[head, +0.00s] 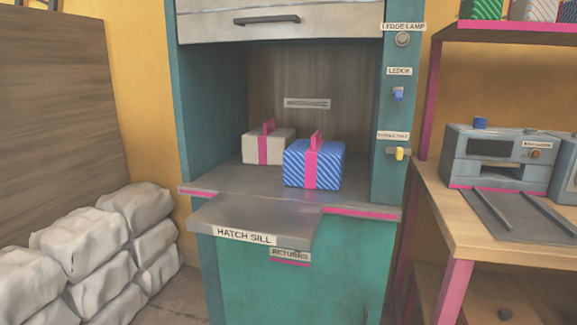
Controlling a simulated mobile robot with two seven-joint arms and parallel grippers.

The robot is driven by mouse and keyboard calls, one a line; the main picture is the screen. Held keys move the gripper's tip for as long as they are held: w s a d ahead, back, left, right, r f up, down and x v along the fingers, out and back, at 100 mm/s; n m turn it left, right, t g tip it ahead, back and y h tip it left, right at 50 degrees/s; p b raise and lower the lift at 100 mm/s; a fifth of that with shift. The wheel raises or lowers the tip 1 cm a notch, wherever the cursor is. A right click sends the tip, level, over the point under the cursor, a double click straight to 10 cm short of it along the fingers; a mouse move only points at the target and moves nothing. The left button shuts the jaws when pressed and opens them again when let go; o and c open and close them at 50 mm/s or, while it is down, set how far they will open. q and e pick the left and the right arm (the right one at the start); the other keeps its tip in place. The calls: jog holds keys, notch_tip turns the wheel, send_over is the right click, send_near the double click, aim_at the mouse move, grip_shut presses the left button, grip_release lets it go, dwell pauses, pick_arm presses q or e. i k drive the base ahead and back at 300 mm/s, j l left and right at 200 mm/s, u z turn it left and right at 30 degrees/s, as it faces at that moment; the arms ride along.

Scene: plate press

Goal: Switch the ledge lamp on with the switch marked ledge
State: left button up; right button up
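The ledge lamp (402,39) is a small round grey fitting at the top of the teal right-hand post, under a label reading LEDGE LAMP. It looks grey and unlit. The switch marked ledge (398,93) is a small blue lever below it on the same post, under a label reading LEDGE. Its exact tilt is too small to tell. A second switch with a yellow lever (400,154) sits lower on the post; its label is too blurred to read surely. Neither of my grippers shows in the head view.
The hatch sill (225,220) juts out in front of the teal cabinet. A white box (250,147) and a blue striped box (296,170) stand in the opening. White sacks (80,240) are piled left. A wooden bench (450,210) with a grey machine (500,150) stands right.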

aim_at(398, 91)
jog(key=i, duration=0.4)
jog(key=k+l+u, duration=0.25)
jog(key=k+l, duration=0.25)
jog(key=l, duration=0.25)
jog(key=k+l+u, duration=0.25)
jog(key=k+l, duration=0.25)
jog(key=l, duration=0.2)
